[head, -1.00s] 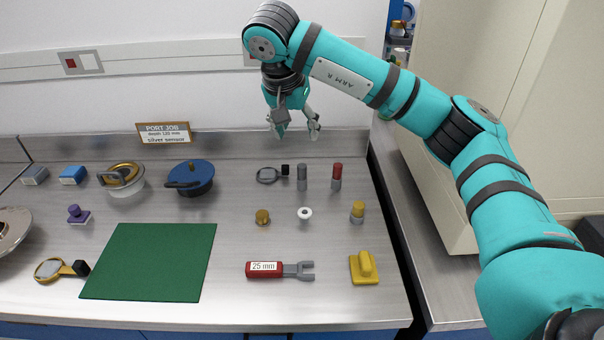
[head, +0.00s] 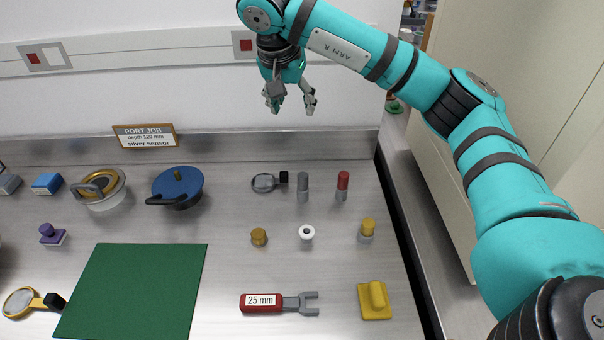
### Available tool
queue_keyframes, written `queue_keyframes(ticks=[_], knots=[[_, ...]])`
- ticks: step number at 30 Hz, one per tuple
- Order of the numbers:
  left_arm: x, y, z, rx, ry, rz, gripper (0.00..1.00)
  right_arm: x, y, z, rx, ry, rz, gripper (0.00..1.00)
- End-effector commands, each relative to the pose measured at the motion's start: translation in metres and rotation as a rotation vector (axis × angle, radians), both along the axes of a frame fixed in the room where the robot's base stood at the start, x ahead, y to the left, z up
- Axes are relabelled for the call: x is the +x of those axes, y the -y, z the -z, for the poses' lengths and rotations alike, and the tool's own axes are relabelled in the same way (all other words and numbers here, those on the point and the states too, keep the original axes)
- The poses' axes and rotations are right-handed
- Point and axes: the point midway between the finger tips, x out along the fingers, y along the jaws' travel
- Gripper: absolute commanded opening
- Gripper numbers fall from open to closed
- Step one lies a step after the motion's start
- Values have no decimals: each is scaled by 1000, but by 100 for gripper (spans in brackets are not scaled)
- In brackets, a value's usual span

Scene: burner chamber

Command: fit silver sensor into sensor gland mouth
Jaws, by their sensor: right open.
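The grey, silver-looking cylinder (head: 303,188), likely the silver sensor, stands upright at the back right of the metal bench, beside a red-topped one. My right gripper (head: 290,108) is open and empty. It hangs high in front of the back wall, above and behind the grey cylinder and clear of it. I cannot make out the sensor gland mouth for certain. A small white ring-shaped piece (head: 306,233) with a dark hole stands in front of the cylinder. A sign (head: 145,136) reads "PORT JOB, depth 120 mm, silver sensor". My left gripper is out of view.
Near the cylinder are a red-topped cylinder (head: 342,186), a black-handled ring tool (head: 268,182), a brass knob (head: 259,237) and a yellow-topped piece (head: 367,230). A red-handled 25 mm wrench (head: 278,302) lies in front. A green mat (head: 133,290) covers the front left. Lidded round pots stand behind it.

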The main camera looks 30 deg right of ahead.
Motion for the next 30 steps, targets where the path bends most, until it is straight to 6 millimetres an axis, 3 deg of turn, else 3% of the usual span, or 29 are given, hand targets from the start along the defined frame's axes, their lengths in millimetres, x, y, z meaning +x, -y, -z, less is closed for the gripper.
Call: queue_keyframes(ticks=[12, 24, 30], knots=[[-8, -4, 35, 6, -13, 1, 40, 0, 0, 34, 0, 0, 0, 54], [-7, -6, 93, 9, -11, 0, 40, 0, 0, 92, 0, 0, 0, 54], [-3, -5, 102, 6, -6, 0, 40, 2, 2, 110, 2, -3, 0, 54]])
